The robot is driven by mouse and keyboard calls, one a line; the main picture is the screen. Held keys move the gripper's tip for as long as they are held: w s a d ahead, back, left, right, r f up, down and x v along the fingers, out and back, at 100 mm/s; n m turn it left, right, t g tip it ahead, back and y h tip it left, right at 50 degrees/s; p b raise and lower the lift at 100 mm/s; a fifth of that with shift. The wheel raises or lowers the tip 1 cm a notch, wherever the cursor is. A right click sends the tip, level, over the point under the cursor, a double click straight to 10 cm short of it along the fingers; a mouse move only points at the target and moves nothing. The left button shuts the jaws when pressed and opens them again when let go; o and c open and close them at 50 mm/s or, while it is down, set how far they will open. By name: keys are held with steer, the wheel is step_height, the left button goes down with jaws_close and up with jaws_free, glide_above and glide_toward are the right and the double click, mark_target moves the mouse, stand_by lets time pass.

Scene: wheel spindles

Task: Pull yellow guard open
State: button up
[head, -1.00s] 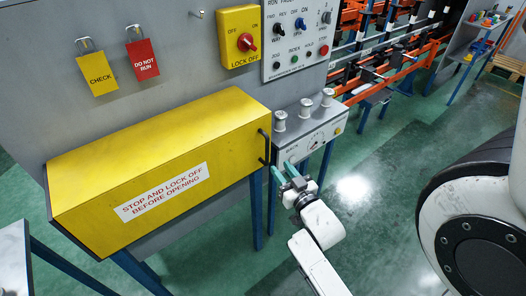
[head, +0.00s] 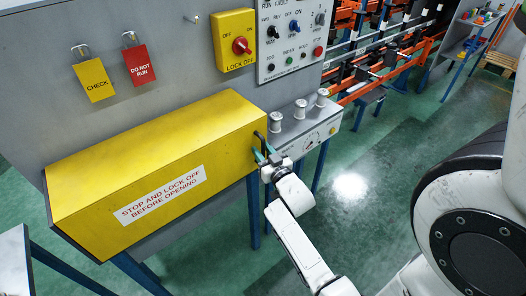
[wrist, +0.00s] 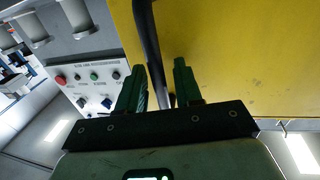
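The yellow guard (head: 130,150) is a long box-shaped cover on the grey panel, with a white "STOP AND LOCK OFF BEFORE OPENING" label (head: 160,195). It looks closed. Its black bar handle (head: 258,143) is on the right end face. My gripper (head: 263,157) is at the handle's lower part, with its green fingers pointing at the end face. The yellow face (wrist: 240,50) fills the upper right.
A lock-off box with a red knob (head: 241,46) and a switch panel (head: 290,40) are above. Padlocked tags, "CHECK" (head: 95,79) and "DO NOT RUN" (head: 140,66), hang at left. A grey unit with white spools (head: 300,110) stands right of the guard. Green floor (head: 380,170) is clear at right.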

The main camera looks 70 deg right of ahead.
steer(key=shift+c, duration=0.5)
jaws_close()
steer(key=shift+s, duration=0.1)
